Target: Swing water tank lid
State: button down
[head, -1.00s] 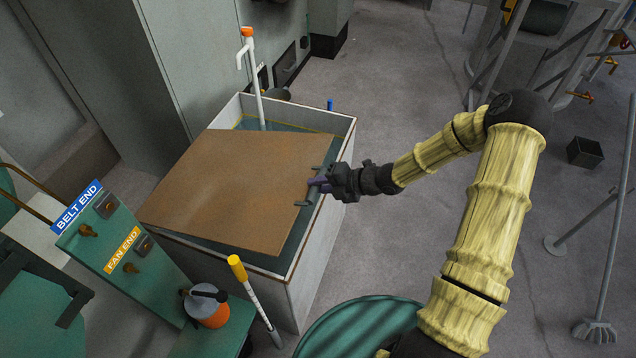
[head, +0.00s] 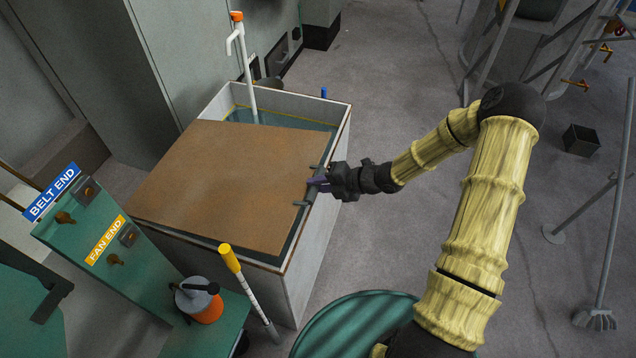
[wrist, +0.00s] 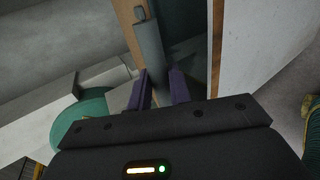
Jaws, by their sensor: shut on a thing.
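The water tank lid (head: 225,180) is a flat brown board lying over the open white-walled water tank (head: 318,235). It sits askew and reaches past the tank's left side. Dark water shows in a gap at the back and in a narrow strip along the right and front. A dark grey bar handle (head: 303,203) is at the lid's right edge; it also shows in the wrist view (wrist: 150,48). My gripper (head: 318,183) reaches in from the right, over the tank's right wall. Its purple fingers (wrist: 161,84) are shut on the handle, and their contact is partly hidden.
A white pipe with an orange top (head: 248,75) stands at the tank's back corner. A yellow-topped post (head: 240,280), an orange-and-grey can (head: 200,300) and a green sign panel (head: 100,240) are close in front.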

notch_tip(320, 180, down, 9)
jog(key=b, duration=0.7)
jog(key=shift+d+r, duration=0.2)
jog(key=shift+d, duration=0.2)
jog(key=c, duration=1.2)
grip_release()
jog(key=shift+s+r, duration=0.1)
jog(key=shift+r, duration=0.2)
jog(key=shift+d, duration=0.1)
jog(key=p+v, duration=0.1)
jog(key=v, duration=1.6)
jog(key=shift+p, duration=0.3)
jog(key=shift+r, duration=0.1)
